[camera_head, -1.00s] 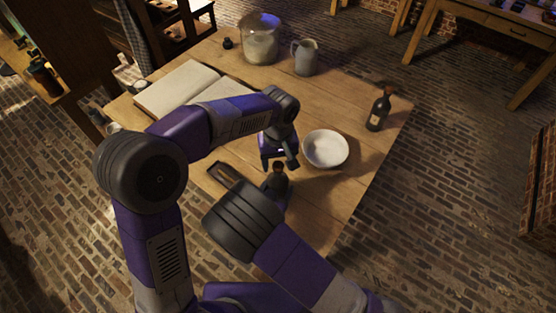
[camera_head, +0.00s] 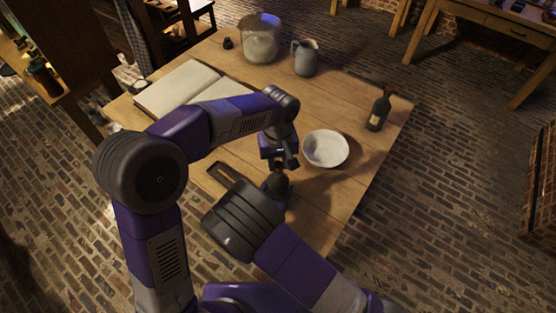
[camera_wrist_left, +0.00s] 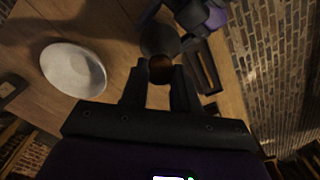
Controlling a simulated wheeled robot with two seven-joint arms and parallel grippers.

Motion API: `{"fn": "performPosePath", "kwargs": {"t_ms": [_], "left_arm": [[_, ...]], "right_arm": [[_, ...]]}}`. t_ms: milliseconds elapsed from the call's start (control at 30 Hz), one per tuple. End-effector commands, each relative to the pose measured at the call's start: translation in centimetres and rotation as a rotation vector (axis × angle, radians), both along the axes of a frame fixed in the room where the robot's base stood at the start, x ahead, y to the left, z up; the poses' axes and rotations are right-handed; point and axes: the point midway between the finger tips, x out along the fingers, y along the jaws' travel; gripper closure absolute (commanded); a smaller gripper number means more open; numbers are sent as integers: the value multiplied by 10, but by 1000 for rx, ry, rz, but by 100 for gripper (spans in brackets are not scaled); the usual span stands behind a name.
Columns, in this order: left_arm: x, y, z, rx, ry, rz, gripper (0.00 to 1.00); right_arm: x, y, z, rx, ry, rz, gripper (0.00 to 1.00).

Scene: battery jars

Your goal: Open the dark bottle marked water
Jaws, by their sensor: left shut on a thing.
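A dark bottle (camera_head: 275,185) stands near the table's front edge, partly behind my right arm. In the left wrist view its dark body (camera_wrist_left: 159,38) and brown stopper (camera_wrist_left: 161,69) show from above. My left gripper (camera_head: 279,163) is over the bottle's top, with its fingers shut on the stopper; in the wrist view the fingers (camera_wrist_left: 160,80) lie on either side of it. My right gripper (camera_wrist_left: 178,15) shows only in part beside the bottle, and its fingers' state is unclear. A second dark bottle (camera_head: 377,112) with a pale label stands at the right. No label is readable.
A white bowl (camera_head: 326,148) stands close to the right of my left gripper. A dark tray (camera_head: 224,174) lies to the left. An open book (camera_head: 178,90), a glass jar (camera_head: 260,42) and a grey jug (camera_head: 305,58) are farther back. The right table edge is near.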

Motion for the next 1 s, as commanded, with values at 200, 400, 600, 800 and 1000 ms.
{"fn": "performPosePath", "kwargs": {"t_ms": [200, 400, 600, 800, 1000], "left_arm": [[0, 0, 0, 0, 0, 0, 100], [0, 0, 2, 0, 0, 0, 100], [0, 0, 8, -1, -1, 0, 100], [0, 0, 16, 0, 0, 1, 100], [0, 0, 22, -1, -1, 0, 100]], "right_arm": [[0, 0, 1, 0, -2, 0, 80], [0, 0, 1, 0, -2, 0, 80], [0, 0, 1, 0, -2, 0, 80], [0, 0, 1, 0, -2, 0, 80], [0, 0, 1, 0, -2, 0, 80]]}}
